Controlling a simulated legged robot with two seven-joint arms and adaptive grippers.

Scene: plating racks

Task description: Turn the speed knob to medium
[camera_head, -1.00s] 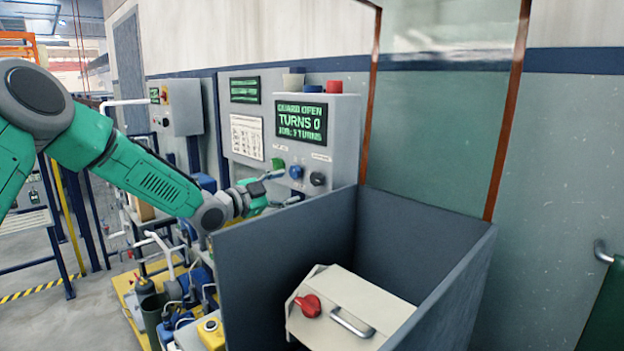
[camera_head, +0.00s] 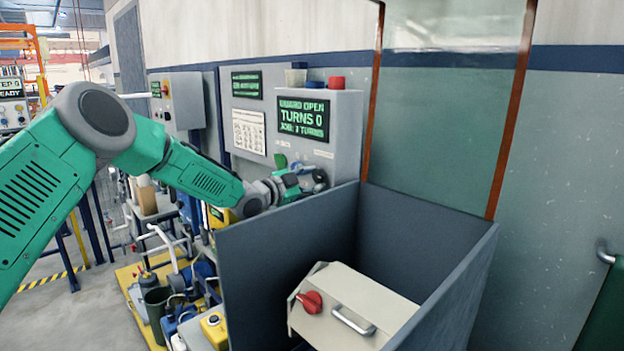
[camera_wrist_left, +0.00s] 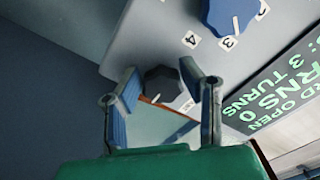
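The control box (camera_head: 345,125) on the wall carries a small screen (camera_head: 303,118) reading guard open, turns 0, job 3 turns. Below it are a green knob (camera_head: 281,160) and a black knob (camera_head: 320,176); I cannot read the knobs' labels. My left gripper (camera_head: 308,181) is at the black knob and covers much of the blue knob. In the left wrist view, the open fingers of my left gripper (camera_wrist_left: 160,72) stand either side of the black knob (camera_wrist_left: 163,86), with gaps visible. The blue knob (camera_wrist_left: 230,14), with numbers 3 and 4, is above right. My right gripper is out of view.
A grey open-topped bin (camera_head: 425,235) stands just below and right of the box, its wall close under my left gripper. Equipment (camera_head: 185,290) crowds the lower left.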

